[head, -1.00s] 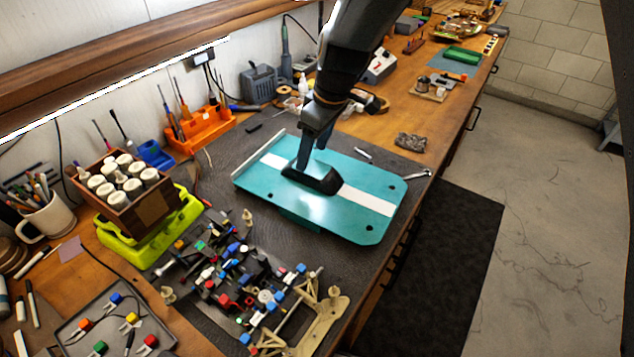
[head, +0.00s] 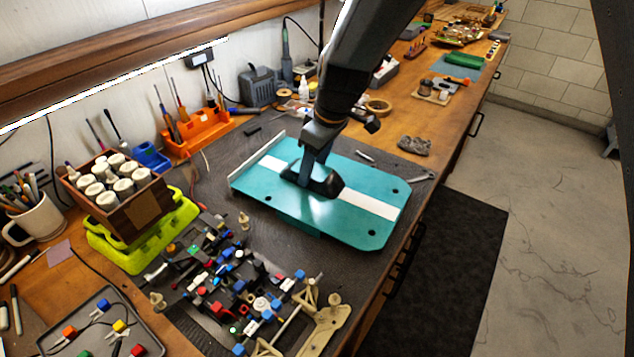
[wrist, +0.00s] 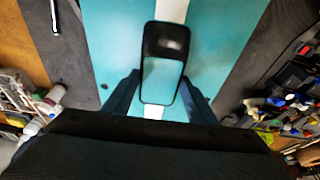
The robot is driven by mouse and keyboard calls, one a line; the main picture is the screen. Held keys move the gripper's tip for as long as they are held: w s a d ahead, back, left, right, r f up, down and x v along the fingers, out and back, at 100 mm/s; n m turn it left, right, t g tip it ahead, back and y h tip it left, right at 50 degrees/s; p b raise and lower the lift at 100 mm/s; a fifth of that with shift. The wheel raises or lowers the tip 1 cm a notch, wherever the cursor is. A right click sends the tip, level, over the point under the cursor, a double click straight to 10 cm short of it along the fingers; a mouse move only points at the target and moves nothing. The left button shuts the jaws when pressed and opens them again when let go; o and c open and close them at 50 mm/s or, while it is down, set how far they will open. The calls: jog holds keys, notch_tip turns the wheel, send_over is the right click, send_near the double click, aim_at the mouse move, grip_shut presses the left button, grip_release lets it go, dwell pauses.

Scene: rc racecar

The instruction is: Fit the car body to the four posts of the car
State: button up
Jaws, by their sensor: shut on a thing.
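The car body (head: 285,200) is a flat teal shell with a white stripe, dark holes near its corners and a black cabin in the middle. It is above or on the dark mat behind the chassis; I cannot tell if it touches the mat. My gripper (head: 312,182) is shut on the cabin from above. In the wrist view, the fingers (wrist: 160,97) sit on both sides of the cabin (wrist: 162,65). The car chassis (head: 240,285), with coloured parts, lies on the mat at the front. Pale posts (head: 244,221) stand at its corners, one more at its left (head: 157,301).
A wooden box of white bottles (head: 118,195) on a lime-green case (head: 145,240) stands left of the chassis. A grey tray (head: 100,325) of connectors lies at the front left. An orange tool holder (head: 200,130) is behind. A wrench (head: 420,177) lies near the right edge.

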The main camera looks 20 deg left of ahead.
aim_at(314, 170)
jog(key=shift+r+p, duration=0.3)
jog(key=shift+r, duration=0.4)
dwell(0.4)
jog(key=shift+r+p, duration=0.95)
jog(key=shift+r, duration=0.85)
